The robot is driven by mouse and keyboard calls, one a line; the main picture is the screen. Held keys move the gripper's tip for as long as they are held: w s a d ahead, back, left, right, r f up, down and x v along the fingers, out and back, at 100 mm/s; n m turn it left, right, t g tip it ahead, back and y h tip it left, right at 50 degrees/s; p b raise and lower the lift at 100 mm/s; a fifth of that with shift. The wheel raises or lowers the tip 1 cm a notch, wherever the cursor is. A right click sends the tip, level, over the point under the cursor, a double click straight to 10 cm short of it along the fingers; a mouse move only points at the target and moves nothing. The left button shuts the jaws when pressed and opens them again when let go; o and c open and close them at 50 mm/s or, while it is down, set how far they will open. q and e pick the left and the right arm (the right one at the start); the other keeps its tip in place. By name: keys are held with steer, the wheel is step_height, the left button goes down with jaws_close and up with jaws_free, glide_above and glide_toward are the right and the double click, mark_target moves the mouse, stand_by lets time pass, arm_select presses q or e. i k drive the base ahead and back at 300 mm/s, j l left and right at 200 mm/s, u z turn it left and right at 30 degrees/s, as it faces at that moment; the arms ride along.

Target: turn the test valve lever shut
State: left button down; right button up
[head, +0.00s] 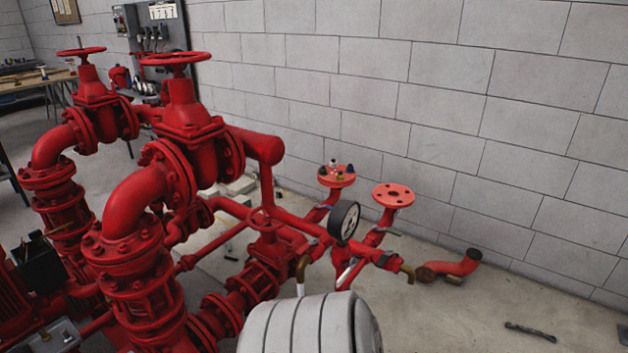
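The red fire pumpset (140,205) fills the left and middle of the head view. Below the gauge, a thin red pipe (368,252) ends in a small dark fitting and a brass-coloured spout (407,272). Another brass-coloured bent piece (302,267) is left of it. A pale, narrow piece (345,273) shows below the gauge; I cannot tell whether it is the test valve lever or how the lever is turned. Neither gripper is in view.
Large red handwheel valves (178,60) rise at the left. The floor at the right is mostly clear.

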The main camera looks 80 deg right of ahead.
mark_target(306, 246)
steer(key=z, duration=2.65)
